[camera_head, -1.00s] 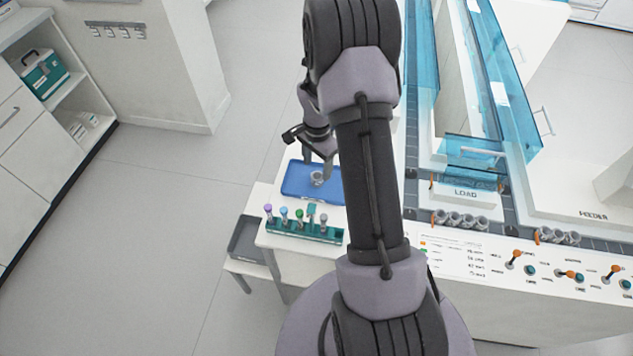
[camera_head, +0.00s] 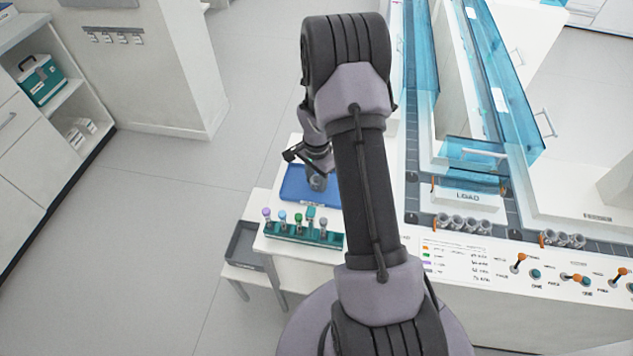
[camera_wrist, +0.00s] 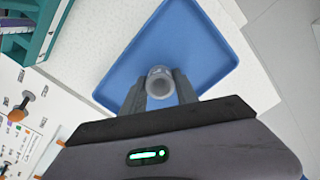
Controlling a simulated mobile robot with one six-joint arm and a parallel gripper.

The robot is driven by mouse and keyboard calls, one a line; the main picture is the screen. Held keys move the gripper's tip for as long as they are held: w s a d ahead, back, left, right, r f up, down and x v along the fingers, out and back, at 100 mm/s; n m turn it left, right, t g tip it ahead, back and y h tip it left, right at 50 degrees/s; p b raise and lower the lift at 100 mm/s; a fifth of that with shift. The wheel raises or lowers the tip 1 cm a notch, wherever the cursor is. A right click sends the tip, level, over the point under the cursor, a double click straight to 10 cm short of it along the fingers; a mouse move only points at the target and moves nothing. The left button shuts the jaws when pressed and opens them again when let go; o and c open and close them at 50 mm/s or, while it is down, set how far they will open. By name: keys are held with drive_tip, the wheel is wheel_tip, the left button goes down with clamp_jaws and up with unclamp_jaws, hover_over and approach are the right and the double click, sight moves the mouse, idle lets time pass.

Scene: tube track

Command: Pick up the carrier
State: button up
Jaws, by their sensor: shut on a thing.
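The carrier (camera_head: 318,183) is a small grey round cup at the blue tray (camera_head: 295,195). My gripper (camera_head: 317,172) is over the tray with its fingers down around the carrier. In the wrist view the carrier (camera_wrist: 160,84) sits between the two fingertips of my gripper (camera_wrist: 160,90), which are shut on it. The blue tray (camera_wrist: 205,50) lies beneath it. I cannot tell whether the carrier still touches the tray.
A green rack (camera_head: 300,234) with several coloured-cap tubes stands just in front of the tray. Several grey carriers (camera_head: 463,223) line the track by the LOAD sign. Blue clear track walls (camera_head: 475,150) rise at the right. A grey bin (camera_head: 245,245) sits lower left.

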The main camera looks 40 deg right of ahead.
drive_tip(key=shift+r, duration=0.1)
wheel_tip(320, 180, up, 4)
drive_tip(key=shift+s+f+p, duration=0.1)
drive_tip(key=shift+s+p, duration=0.05)
drive_tip(key=shift+p, duration=0.85)
drive_tip(key=s+d+r+p, duration=0.1)
drive_tip(key=s+d+p, duration=0.15)
drive_tip(key=s, duration=1.25)
drive_tip(key=r+p, duration=0.2)
drive_tip(key=r, duration=0.1)
drive_tip(key=r+p, duration=0.1)
drive_tip(key=r, duration=0.1)
drive_tip(key=shift+s+d, duration=0.2)
drive_tip(key=shift+d, duration=0.1)
